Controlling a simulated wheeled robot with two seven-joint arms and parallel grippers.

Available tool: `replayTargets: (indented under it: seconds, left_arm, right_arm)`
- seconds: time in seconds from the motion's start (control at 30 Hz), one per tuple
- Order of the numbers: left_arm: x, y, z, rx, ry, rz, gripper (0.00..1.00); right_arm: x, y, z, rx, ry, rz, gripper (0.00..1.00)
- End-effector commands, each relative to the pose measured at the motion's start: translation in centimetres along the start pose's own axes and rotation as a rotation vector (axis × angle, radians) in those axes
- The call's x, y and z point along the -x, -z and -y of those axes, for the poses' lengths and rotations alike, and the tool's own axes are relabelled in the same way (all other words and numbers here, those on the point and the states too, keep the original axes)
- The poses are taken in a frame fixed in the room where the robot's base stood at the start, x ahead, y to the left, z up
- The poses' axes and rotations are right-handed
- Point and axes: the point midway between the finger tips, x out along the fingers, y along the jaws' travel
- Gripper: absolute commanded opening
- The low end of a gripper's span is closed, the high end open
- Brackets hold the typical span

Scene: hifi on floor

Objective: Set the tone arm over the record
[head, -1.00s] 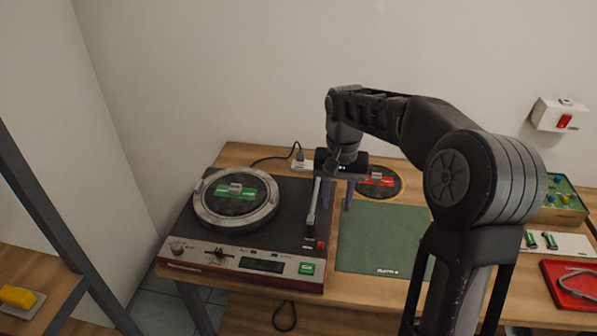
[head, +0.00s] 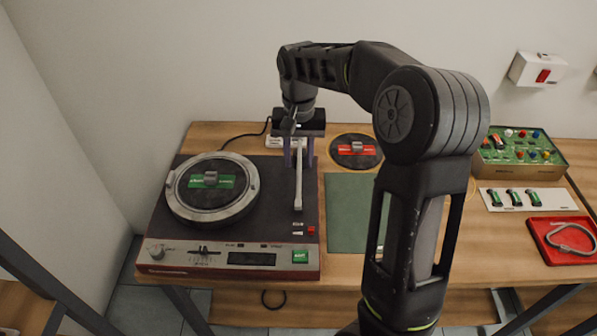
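The record player (head: 230,232) stands on the table. Its platter carries a black record (head: 188,196) with a green label and a grey piece at its centre. The pale tone arm (head: 298,182) lies straight front to back at the right of the deck, clear of the record. My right gripper (head: 298,160) points down at the rear of the tone arm. Its two purple fingers are apart, one on each side of the tone arm in this view. I cannot tell whether they touch it. The gripper body hides the tone arm's rear end. My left gripper is not in view.
A second record (head: 343,160) with a red label lies behind a green mat (head: 346,215). A circuit board box (head: 520,155), a white strip with green cells (head: 511,199) and a red tray (head: 545,226) are at the right. My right arm crosses above the table.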

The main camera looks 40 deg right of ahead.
Motion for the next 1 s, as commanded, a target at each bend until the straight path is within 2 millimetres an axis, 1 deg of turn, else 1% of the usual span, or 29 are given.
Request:
replayTargets:
  seconds: [0.2, 0.33, 0.5, 0.7, 1.0]
  left_arm:
    - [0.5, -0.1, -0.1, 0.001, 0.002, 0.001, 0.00]
    - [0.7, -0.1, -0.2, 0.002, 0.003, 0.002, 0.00]
    - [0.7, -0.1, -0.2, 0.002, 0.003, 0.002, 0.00]
    - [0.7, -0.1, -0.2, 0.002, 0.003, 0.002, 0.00]
    - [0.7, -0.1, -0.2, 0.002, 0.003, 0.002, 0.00]
  right_arm:
    - [-3.4, -0.1, -0.1, 0.000, -0.002, 0.004, 0.34]
    - [-5.0, -0.1, 0.0, 0.000, -0.001, 0.003, 0.34]
    - [-5.7, 0.0, 0.0, -0.001, 0.001, 0.000, 0.34]
    - [-5.7, 0.0, 0.0, -0.001, 0.001, 0.000, 0.34]
    - [-5.7, 0.0, 0.0, -0.001, 0.001, 0.000, 0.09]
